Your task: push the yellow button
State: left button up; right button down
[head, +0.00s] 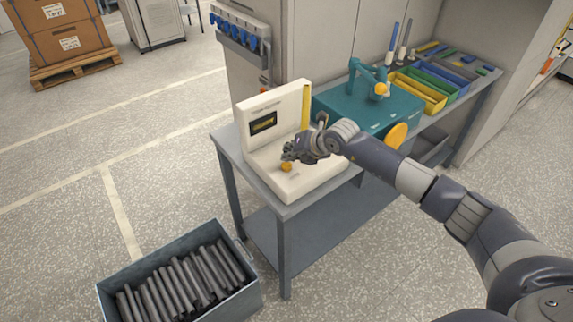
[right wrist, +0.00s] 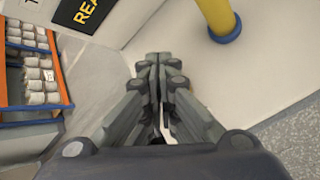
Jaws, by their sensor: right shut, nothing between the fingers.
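The yellow button (head: 286,167) sits on the flat base of a white device (head: 312,180) at the front end of the workbench. My right gripper (head: 288,153) is shut and empty, with its fingertips just above or at the button; I cannot tell if they touch it. In the right wrist view the shut fingers (right wrist: 159,62) point at the white base and hide the button. The device's upright back carries a dark display with yellow letters (right wrist: 90,12). My left gripper is not in view.
A yellow post (right wrist: 220,18) with a blue foot stands on the device. A teal machine (head: 370,108) and colored bins (head: 418,90) are farther along the bench (head: 283,212). A grey crate (head: 250,283) of dark rods is on the floor. Orange shelving (right wrist: 57,75) shows in the wrist view.

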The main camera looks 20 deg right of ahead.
aim_at(289, 164)
jog(key=shift+f, duration=0.1)
dwell(0.4)
jog(key=shift+f+b, duration=0.3)
jog(key=shift+b, duration=0.05)
jog(key=shift+f+b, duration=0.45)
jog(key=shift+f, duration=0.15)
dwell(0.6)
dwell(0.4)
jog(key=shift+r+p, duration=0.7)
jog(key=shift+r, duration=0.25)
jog(key=shift+r+p, duration=1.8)
jog(key=shift+r, duration=0.8)
jog(key=shift+f, duration=0.1)
